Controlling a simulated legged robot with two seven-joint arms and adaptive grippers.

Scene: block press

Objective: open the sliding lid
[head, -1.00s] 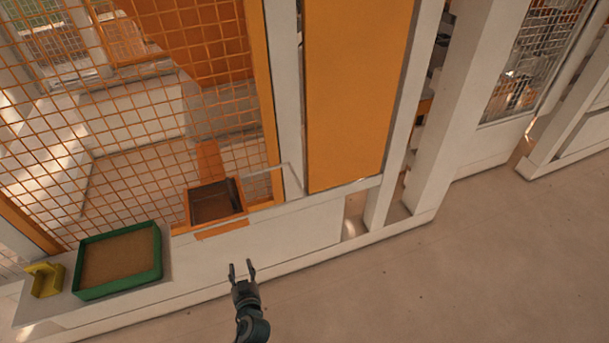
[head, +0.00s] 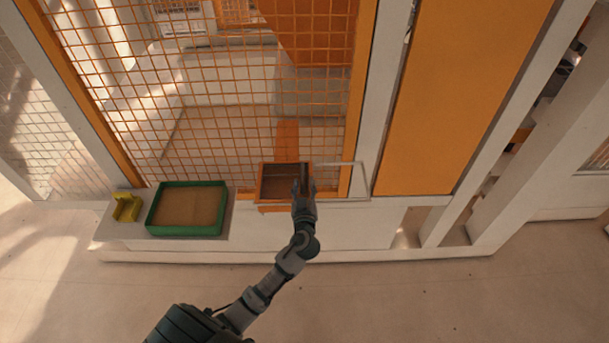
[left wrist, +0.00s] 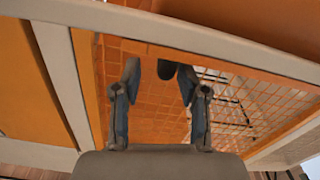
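The orange-framed box (head: 272,183) is set in the white ledge at the foot of the mesh panel, and its dark inside shows. A thin pale rectangular frame (head: 366,180) reaches right from it; whether this is the sliding lid or its track, I cannot tell. A short dark bar (head: 304,172), perhaps a handle, stands at the box's right side. My left gripper (head: 304,186) is at this bar. Contact is unclear. My right gripper is not in view.
A green tray (head: 187,230) with a brown filling stands on the ledge left of the box, beside a yellow block-like piece (head: 127,207). The orange mesh (head: 220,130) rises behind. An orange panel (head: 460,100) stands to the right. The floor in front is clear.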

